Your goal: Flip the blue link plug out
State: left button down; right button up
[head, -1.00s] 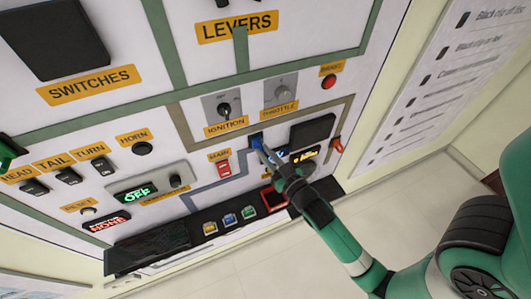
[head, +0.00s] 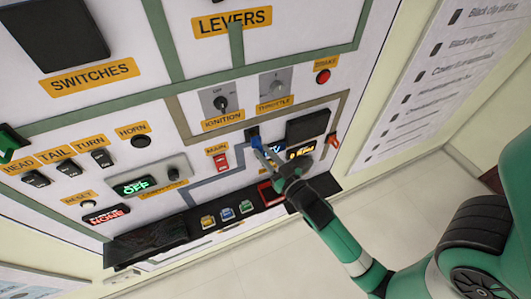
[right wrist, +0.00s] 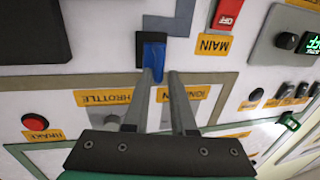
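The blue link plug (head: 257,142) sits at a dark socket on the white panel, below the ignition and throttle labels in the head view. It also shows in the right wrist view (right wrist: 154,55), at the fingertips. My right gripper (head: 265,153) reaches it from the lower right. In the right wrist view its two grey fingers (right wrist: 162,74) lie close on either side of the plug's lower end and appear shut on it. The left fingertip covers part of the plug. My left gripper is not in view.
A red MAIN switch (head: 221,162) is left of the plug. A dark screen (head: 307,128) and an orange-red lever (head: 332,143) are close on its right. The ignition knob (head: 221,103) and throttle knob (head: 277,88) are above. Coloured buttons (head: 227,214) line a ledge below.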

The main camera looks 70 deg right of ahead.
jog(key=shift+o, duration=1.2)
jog(key=b+v, duration=0.4)
jog(key=v, duration=0.7)
jog(key=shift+s, duration=0.25)
jog(key=shift+a, duration=0.15)
